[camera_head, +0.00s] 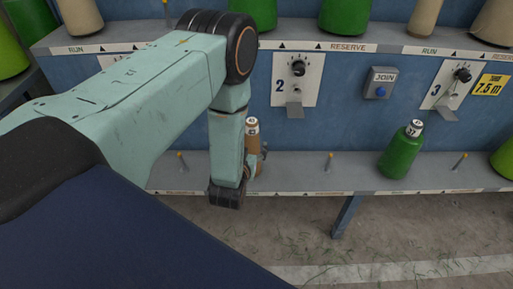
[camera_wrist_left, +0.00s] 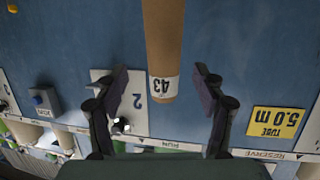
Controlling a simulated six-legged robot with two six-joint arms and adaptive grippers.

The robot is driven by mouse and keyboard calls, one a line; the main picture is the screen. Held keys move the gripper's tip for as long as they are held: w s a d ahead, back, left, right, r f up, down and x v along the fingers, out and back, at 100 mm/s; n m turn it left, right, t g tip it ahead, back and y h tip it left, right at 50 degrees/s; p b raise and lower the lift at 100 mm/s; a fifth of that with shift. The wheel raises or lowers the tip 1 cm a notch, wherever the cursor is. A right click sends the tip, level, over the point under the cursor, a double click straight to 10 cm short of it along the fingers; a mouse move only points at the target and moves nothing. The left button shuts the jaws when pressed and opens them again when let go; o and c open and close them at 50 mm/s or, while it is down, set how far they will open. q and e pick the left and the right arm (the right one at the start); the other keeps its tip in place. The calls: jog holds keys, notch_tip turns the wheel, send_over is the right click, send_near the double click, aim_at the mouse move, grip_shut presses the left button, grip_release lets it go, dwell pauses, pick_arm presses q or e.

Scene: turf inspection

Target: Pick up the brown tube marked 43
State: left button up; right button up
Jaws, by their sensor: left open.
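The brown tube marked 43 (camera_head: 252,143) stands on the lower shelf in the head view, partly hidden behind my left arm. In the left wrist view the tube (camera_wrist_left: 164,45) runs down from the top edge, its pale end marked 43 upside down. My left gripper (camera_wrist_left: 161,72) is open, with one dark finger on each side of the tube. Gaps show between the fingers and the tube; the gripper is not closed on it. In the head view the fingers are hidden behind my arm. My right gripper is not in view.
A green tube marked 37 (camera_head: 401,151) leans on the lower shelf (camera_head: 300,172) to the right, among short pegs (camera_head: 328,160). Plates 2 (camera_head: 297,78) and 3 (camera_head: 450,84) and a JOIN button (camera_head: 380,84) are on the blue panel. Several tubes stand on the upper shelf.

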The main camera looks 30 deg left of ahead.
aim_at(250, 138)
pick_arm(q)
jog(key=b+x, duration=0.1)
jog(key=x, duration=0.1)
jog(key=a+b+x, duration=0.1)
jog(key=x, duration=0.2)
jog(key=shift+w, duration=0.15)
jog(key=shift+w+a+b, duration=0.15)
jog(key=shift+w+b, duration=0.15)
jog(key=shift+w, duration=0.2)
jog(key=shift+c, duration=1.2)
jog(key=c, duration=1)
jog(key=shift+o, duration=0.2)
